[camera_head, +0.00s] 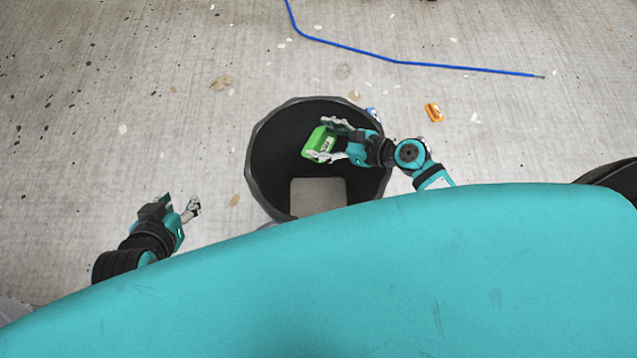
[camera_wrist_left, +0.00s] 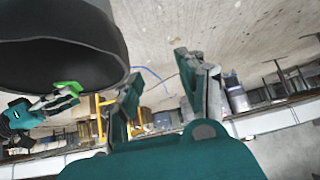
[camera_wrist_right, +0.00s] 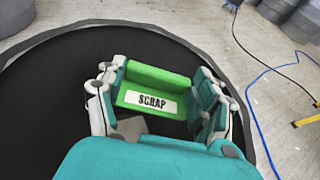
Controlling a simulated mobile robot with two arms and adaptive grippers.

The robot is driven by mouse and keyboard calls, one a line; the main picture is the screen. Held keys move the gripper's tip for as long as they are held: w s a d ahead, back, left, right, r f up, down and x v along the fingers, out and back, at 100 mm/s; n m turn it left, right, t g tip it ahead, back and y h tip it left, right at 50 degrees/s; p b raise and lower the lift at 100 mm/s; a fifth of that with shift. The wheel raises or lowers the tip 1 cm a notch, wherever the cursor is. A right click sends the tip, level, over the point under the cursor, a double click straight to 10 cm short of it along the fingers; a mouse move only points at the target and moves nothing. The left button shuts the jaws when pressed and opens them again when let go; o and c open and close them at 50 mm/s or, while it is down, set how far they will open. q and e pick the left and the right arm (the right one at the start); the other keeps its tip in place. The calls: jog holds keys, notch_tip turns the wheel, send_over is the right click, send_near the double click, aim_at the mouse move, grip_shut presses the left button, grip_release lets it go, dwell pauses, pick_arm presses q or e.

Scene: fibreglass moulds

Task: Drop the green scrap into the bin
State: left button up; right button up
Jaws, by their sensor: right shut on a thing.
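The green scrap (camera_head: 319,144) is a small green block with a white label reading "SCRAP", clear in the right wrist view (camera_wrist_right: 152,88). My right gripper (camera_head: 335,142) is shut on it and holds it over the mouth of the black bin (camera_head: 252,160). The bin is round and dark, with a grey patch inside near its front. In the right wrist view the bin rim (camera_wrist_right: 100,24) curves around the gripper and the scrap. The scrap also shows beside the bin in the left wrist view (camera_wrist_left: 68,86). My left gripper (camera_head: 181,204) is open and empty, left of the bin.
A blue cable (camera_head: 400,62) lies on the concrete floor behind the bin. An orange item (camera_head: 433,112) and a small blue item (camera_head: 372,113) lie right of the bin. Several grey drums (camera_wrist_right: 300,18) stand further off. The floor left of the bin is mostly clear.

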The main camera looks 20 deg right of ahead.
jog(key=shift+f+b, duration=0.75)
jog(key=shift+f, duration=0.1)
pick_arm(q)
jog(key=w+d+r+t+h, duration=0.1)
jog(key=w+d+r+t, duration=0.1)
jog(key=w+r+t, duration=0.3)
jog(key=shift+w+d+r+h, duration=0.3)
jog(key=shift+w+r, duration=0.15)
jog(key=shift+r, duration=0.25)
pick_arm(e)
jog(key=shift+f, duration=0.1)
jog(key=o, duration=1.1)
jog(key=shift+s, duration=0.1)
jog(key=v, duration=1.2)
